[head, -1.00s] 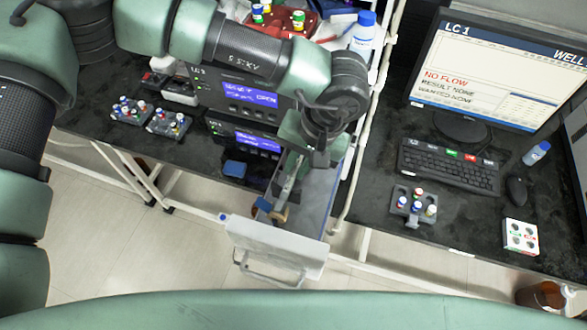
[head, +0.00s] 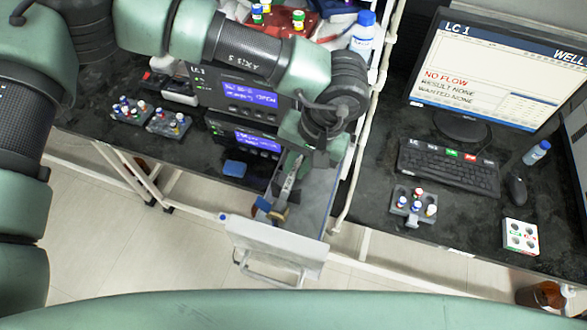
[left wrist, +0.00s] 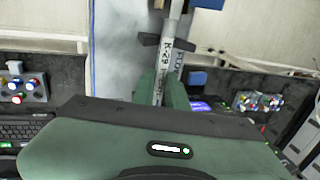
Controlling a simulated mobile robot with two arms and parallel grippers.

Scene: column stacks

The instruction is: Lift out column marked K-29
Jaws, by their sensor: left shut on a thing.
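The column marked K-29 (left wrist: 165,58) is a pale tube with dark print in the left wrist view. My left gripper (left wrist: 166,42) is shut on it, one dark fingertip on each side. A second labelled column (left wrist: 180,60) lies close beside it on the right; its marking is only partly readable. In the head view my left gripper (head: 305,152) reaches down into the open drawer (head: 322,195), where a pale column (head: 287,186) shows below it. A tan end (head: 279,214) and a blue end (head: 262,204) show near the drawer front. My right gripper is out of view.
The drawer's white front (head: 275,245) with its handle stands out over the floor. Instrument units (head: 235,92) are behind and left, a white frame post (head: 362,140) close right. The right bench holds a monitor (head: 490,75), keyboard (head: 450,165) and vial rack (head: 413,204).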

